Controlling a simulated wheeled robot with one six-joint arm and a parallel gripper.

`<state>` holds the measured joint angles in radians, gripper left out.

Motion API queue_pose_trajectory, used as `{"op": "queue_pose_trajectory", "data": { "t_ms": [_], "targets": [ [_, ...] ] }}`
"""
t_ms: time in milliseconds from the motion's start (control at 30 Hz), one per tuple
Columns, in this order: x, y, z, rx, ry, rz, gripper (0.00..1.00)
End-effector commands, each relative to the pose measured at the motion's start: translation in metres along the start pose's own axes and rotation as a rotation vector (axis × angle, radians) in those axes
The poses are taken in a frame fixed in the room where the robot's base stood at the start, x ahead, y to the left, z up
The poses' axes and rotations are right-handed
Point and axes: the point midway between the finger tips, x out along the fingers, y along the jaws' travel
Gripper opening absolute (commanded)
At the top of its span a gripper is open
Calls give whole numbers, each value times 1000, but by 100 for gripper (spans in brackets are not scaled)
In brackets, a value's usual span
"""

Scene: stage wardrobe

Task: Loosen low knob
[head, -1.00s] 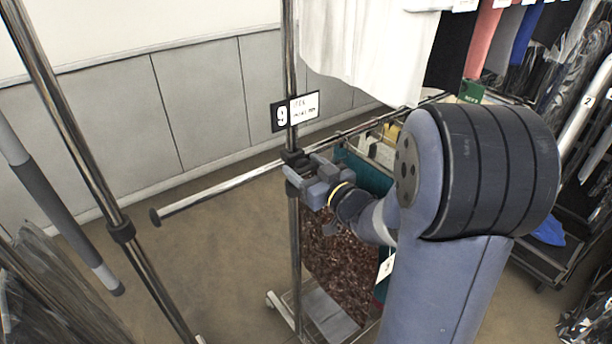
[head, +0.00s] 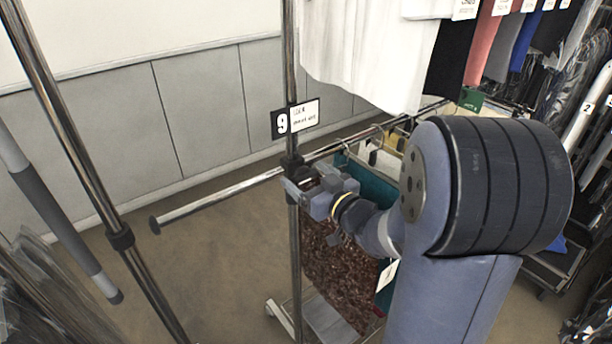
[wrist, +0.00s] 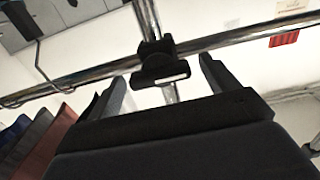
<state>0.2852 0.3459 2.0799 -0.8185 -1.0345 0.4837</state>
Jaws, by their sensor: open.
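The low knob (wrist: 162,68) is a black clamp-like piece with a pale strip, at the joint of the chrome post and the cross bar in the wrist view. In the head view the black joint (head: 291,161) shows on the post, with the knob side mostly hidden by my gripper. My gripper (head: 290,187) is at the post just below the joint. In the wrist view my gripper (wrist: 160,88) is open, one finger on each side of the knob, with visible gaps. I cannot tell whether the fingertips reach past it.
The chrome cross bar (head: 220,197) runs left to a black end cap. A number 9 tag (head: 295,118) hangs on the post above. White garments (head: 365,50), a brown sequined garment (head: 340,265) and a teal one are close by. Another post (head: 75,145) stands left.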

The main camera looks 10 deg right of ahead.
Motion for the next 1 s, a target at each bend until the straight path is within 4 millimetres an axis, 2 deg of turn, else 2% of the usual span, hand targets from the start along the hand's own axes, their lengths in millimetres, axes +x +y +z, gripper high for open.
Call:
{"op": "queue_pose_trajectory", "data": {
  "t_ms": [300,500,700,1000],
  "targets": [
    [-60,1,0,-1,1,6,82],
    [-86,1,0,0,0,5,82],
    [-97,0,0,-1,0,2,82],
    [-98,0,0,0,0,1,82]
  ]
}}
